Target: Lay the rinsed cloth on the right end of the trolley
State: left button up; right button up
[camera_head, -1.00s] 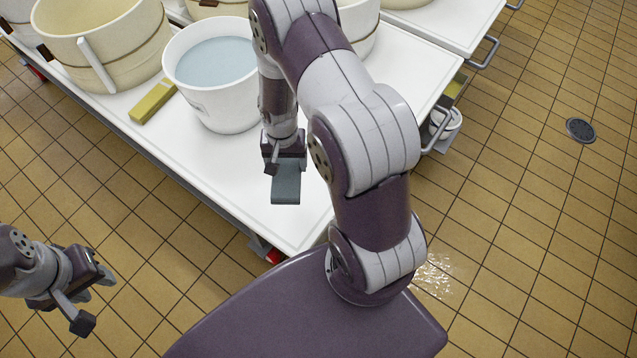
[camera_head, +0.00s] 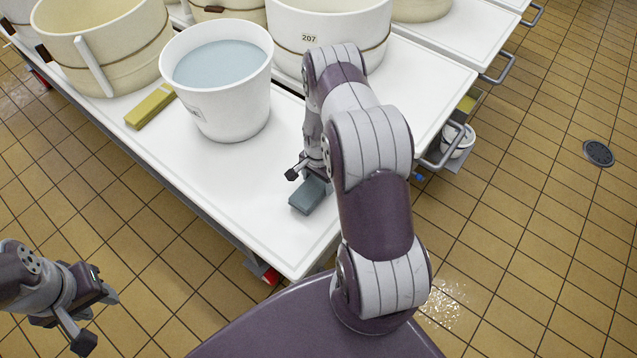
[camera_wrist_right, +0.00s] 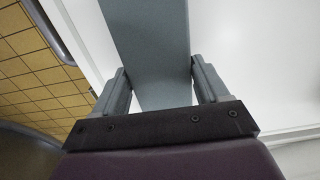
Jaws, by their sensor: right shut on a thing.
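The cloth (camera_head: 310,196) is a flat grey-blue piece at the right, near end of the white trolley (camera_head: 265,205). My right gripper (camera_head: 313,176) is shut on the cloth and points down over the trolley top. In the right wrist view the cloth (camera_wrist_right: 150,45) runs between the two fingers and out over white surface. I cannot tell whether the cloth touches the trolley top. My left gripper (camera_head: 97,319) is empty and open, over the floor at the lower left, away from the trolley.
A white bucket of water (camera_head: 222,110) stands on the trolley behind the cloth. A yellow block-like brush (camera_head: 150,107) lies left of it. Cream vats (camera_head: 105,50) stand farther back, one marked 207 (camera_head: 330,25). A metal handle (camera_head: 447,150) juts from the right side.

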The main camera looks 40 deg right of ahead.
jog(key=shift+w+f, duration=0.1)
jog(key=shift+f, duration=0.75)
jog(key=shift+r, duration=0.1)
